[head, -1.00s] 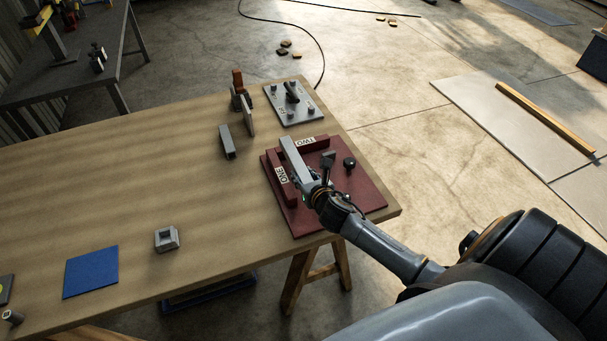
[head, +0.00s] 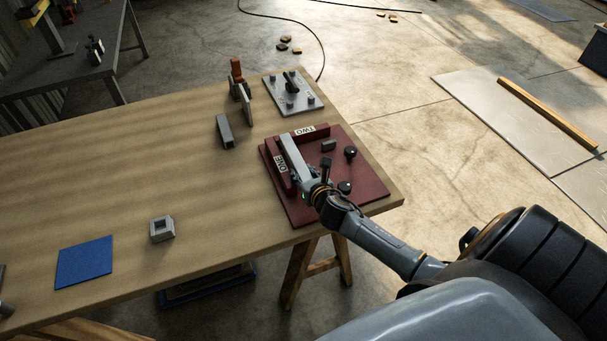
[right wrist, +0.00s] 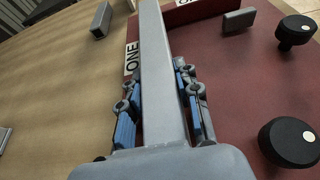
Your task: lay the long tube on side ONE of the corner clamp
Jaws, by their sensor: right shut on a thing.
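The long grey tube (head: 291,153) is in my right gripper (head: 305,180), over the left part of the red corner clamp (head: 365,188). It runs beside the fence labelled ONE (head: 280,163), roughly parallel to it. In the right wrist view the tube (right wrist: 160,70) passes between the blue finger pads of my right gripper (right wrist: 160,105), shut on it, and the ONE label (right wrist: 132,58) shows just left of it. Its far end is near the TWO fence (head: 308,131). I cannot tell whether the tube touches the base. My left gripper is not in view.
Black knobs (head: 350,152) and a small grey block (head: 328,146) stand on the clamp base. A shorter grey tube (head: 225,132) and a grey plate (head: 290,98) lie behind. A grey square block (head: 162,229) and a blue mat (head: 84,262) are left; the middle tabletop is clear.

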